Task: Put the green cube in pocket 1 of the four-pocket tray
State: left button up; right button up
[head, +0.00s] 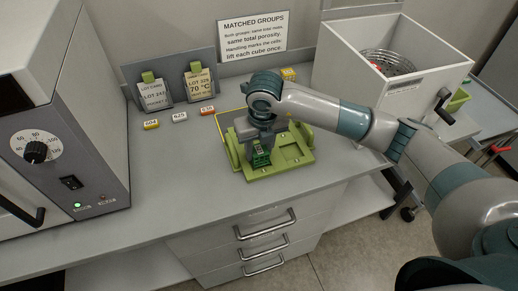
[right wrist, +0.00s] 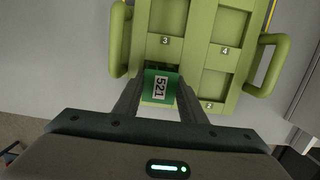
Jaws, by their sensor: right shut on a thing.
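The green four-pocket tray (head: 294,153) with side handles lies on the grey bench. In the right wrist view, labels 3, 4 and 2 show on the tray (right wrist: 193,45); label 1 is hidden. My right gripper (right wrist: 160,88) is shut on the green cube (right wrist: 149,82), which bears a white label reading 521. The cube is at the near-left pocket, in line with pocket 3 and across from pocket 2. I cannot tell whether it is inside that pocket or just above it. In the head view, the right gripper (head: 260,150) points down over the tray's near-left part. My left gripper is not in view.
An oven-like cabinet (head: 62,110) is left; an open white box (head: 385,70) is right.

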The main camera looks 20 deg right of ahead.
aim_at(259, 150)
jog(key=shift+s+f+b, duration=0.1)
jog(key=shift+f+b, duration=0.65)
jog(key=shift+f, duration=0.05)
dwell(0.9)
jog(key=o, duration=1.5)
jog(key=shift+s+f, duration=0.1)
jog(key=shift+r+p, duration=0.5)
jog(key=shift+r, duration=0.3)
jog(key=shift+s+r+p, duration=0.15)
jog(key=shift+r+p, duration=0.7)
jog(key=shift+r, duration=0.95)
